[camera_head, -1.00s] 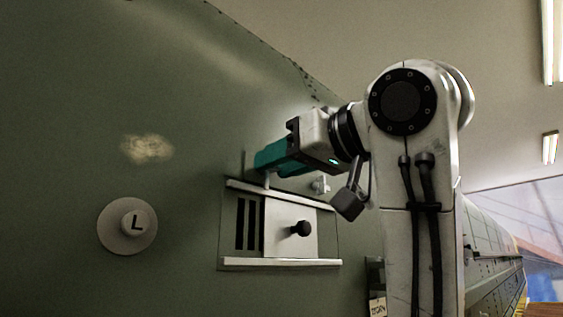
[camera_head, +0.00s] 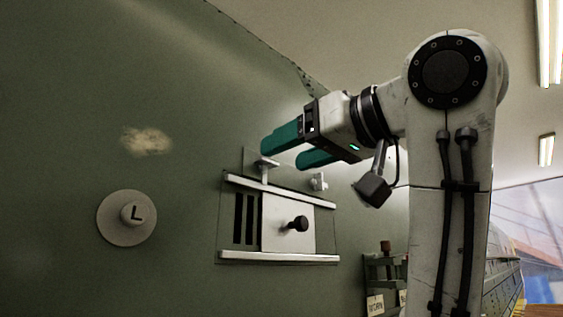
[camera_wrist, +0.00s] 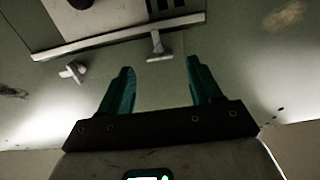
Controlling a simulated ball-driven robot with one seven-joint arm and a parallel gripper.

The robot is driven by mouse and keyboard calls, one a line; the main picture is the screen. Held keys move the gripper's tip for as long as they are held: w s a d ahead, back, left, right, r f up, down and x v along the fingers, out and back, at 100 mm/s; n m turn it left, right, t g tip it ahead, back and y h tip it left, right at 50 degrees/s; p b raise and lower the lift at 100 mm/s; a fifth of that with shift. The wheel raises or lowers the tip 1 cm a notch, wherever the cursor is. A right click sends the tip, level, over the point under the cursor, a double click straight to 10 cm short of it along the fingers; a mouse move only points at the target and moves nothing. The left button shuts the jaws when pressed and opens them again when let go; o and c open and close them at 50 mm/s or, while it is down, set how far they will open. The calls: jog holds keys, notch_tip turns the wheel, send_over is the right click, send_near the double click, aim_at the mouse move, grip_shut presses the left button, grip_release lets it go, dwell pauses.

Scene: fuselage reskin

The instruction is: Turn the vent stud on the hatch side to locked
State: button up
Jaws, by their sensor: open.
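A pale stud with a flat bar head (camera_head: 265,164) stands on the green skin just above the upper rail of the vent, near its slotted end. It also shows in the wrist view (camera_wrist: 158,47), ahead of and between the finger lines. A second pale stud (camera_head: 318,181) sits farther right, and in the wrist view (camera_wrist: 73,72) it lies left of the fingers. Which stud is on the hatch side, I cannot tell. My gripper (camera_head: 283,153) has teal fingers, open and empty. The fingertips (camera_wrist: 160,68) are apart from both studs.
The vent has dark slots (camera_head: 245,220), a pale sliding plate (camera_head: 277,235) with a black knob (camera_head: 297,224), and a lower rail (camera_head: 280,258). A round dial marked L (camera_head: 115,220) is at left. A dark rack with tags (camera_head: 385,265) stands at right.

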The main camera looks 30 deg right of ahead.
jog(key=b+v, duration=0.2)
jog(key=v, duration=0.5)
jog(key=shift+s, duration=0.25)
dwell(0.4)
